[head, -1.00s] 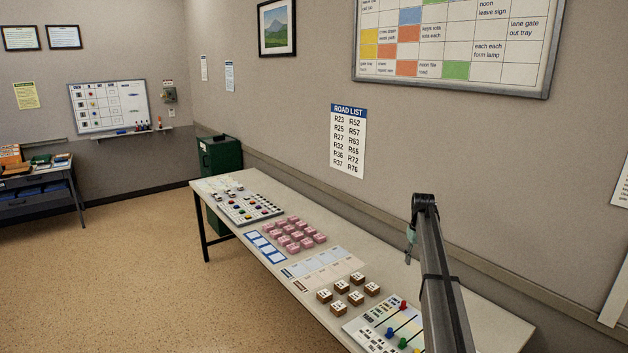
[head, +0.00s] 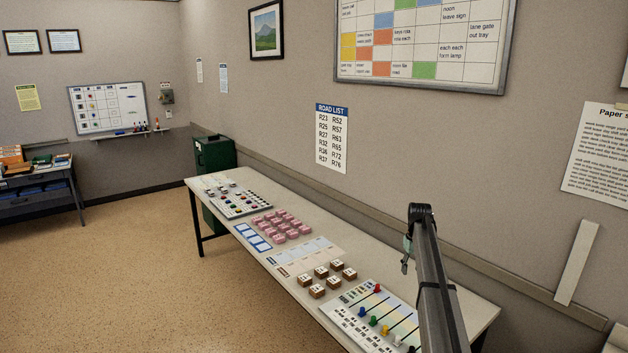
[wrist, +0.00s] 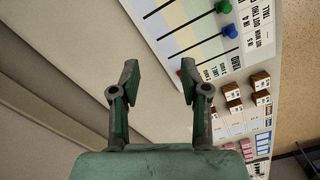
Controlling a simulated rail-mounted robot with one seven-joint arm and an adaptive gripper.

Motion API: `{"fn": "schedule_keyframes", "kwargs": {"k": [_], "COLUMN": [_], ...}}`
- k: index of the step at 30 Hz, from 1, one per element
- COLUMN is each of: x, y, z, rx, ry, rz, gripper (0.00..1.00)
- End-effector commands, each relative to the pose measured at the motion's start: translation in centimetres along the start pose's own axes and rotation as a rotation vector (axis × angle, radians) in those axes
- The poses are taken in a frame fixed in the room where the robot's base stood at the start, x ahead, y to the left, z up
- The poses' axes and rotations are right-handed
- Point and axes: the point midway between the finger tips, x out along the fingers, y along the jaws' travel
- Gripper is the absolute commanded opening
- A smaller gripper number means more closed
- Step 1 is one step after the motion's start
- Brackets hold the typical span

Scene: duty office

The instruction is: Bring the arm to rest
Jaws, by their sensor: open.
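My gripper shows in the wrist view (wrist: 153,85) with its two fingers spread apart and nothing between them. It hangs above the back part of the long table (wrist: 165,112), near the wall. In the head view my arm rises at the lower right over the near end of the table (head: 455,278). Only a small part of the gripper shows behind the arm there, so its fingers are hidden in that view.
A board with coloured pegs (head: 375,318) lies at the table's near end. Beyond it are several wooden blocks (head: 321,272), pink blocks (head: 281,230) and a board with small pieces (head: 240,203). The wall (head: 290,130) runs close behind the table. The floor (head: 150,270) at left is clear.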

Motion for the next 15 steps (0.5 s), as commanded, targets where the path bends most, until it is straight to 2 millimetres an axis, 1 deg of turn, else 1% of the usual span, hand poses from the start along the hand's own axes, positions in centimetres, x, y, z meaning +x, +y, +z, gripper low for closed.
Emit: {"fn": "schedule_keyframes", "kwargs": {"k": [1, 5, 8, 10, 11, 14, 15], "x": [1.1, 3.6, 5.6, 7.4, 8.2, 11.2, 12.5], "y": [-1.1, -3.2, -5.0, -6.5, -7.4, -10.4, -11.7], "z": [1.3, 3.6, 5.8, 7.8, 8.9, 13.2, 15.3], "rx": [0.002, 0.011, 0.02, 0.027, 0.031, 0.045, 0.052], "ry": [-0.002, -0.002, -0.001, -0.003, -0.002, -0.003, -0.004], "rz": [-0.001, -0.001, -0.002, -0.002, -0.002, -0.003, -0.003], "gripper": [0.46, 0.46, 0.46, 0.46, 0.46, 0.46, 0.46]}}
